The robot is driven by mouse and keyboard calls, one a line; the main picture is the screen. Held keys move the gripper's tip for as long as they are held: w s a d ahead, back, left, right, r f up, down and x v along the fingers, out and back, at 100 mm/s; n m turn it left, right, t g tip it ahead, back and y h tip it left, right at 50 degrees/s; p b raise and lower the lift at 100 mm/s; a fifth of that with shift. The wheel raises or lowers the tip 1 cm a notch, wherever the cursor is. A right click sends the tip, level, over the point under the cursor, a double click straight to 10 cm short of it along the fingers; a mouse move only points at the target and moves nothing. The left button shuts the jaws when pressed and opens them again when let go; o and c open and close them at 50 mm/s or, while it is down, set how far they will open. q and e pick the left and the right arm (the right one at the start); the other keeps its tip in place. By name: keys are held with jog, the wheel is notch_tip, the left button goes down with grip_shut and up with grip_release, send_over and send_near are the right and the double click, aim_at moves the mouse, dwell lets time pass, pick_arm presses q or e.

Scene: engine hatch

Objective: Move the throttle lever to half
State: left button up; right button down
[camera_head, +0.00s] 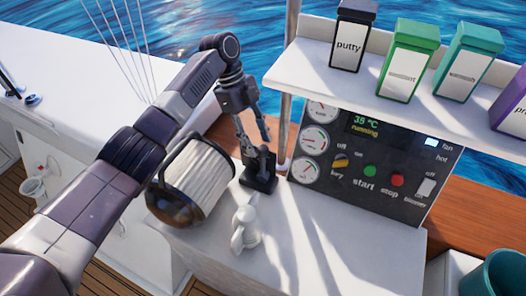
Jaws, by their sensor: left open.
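The throttle lever (262,158) is a dark, short lever on a black base (259,182) on the white counter, left of the instrument panel. My left gripper (253,150) comes down from above and has its fingers around or close beside the top of the lever. Its jaws are open. Whether a finger touches the lever cannot be told. My right gripper does not show.
A white fitting (244,228) is in front. The panel (375,165) has gauges, a key and buttons. A shelf (450,95) with several boxes overhangs it.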

aim_at(263, 155)
pick_arm(q)
jog(key=p+x, duration=0.1)
jog(key=x, duration=0.3)
jog(key=shift+s+d, duration=0.1)
jog(key=shift+s, duration=0.1)
jog(key=shift+d+f, duration=0.15)
jog(key=shift+f, duration=0.5)
grip_shut()
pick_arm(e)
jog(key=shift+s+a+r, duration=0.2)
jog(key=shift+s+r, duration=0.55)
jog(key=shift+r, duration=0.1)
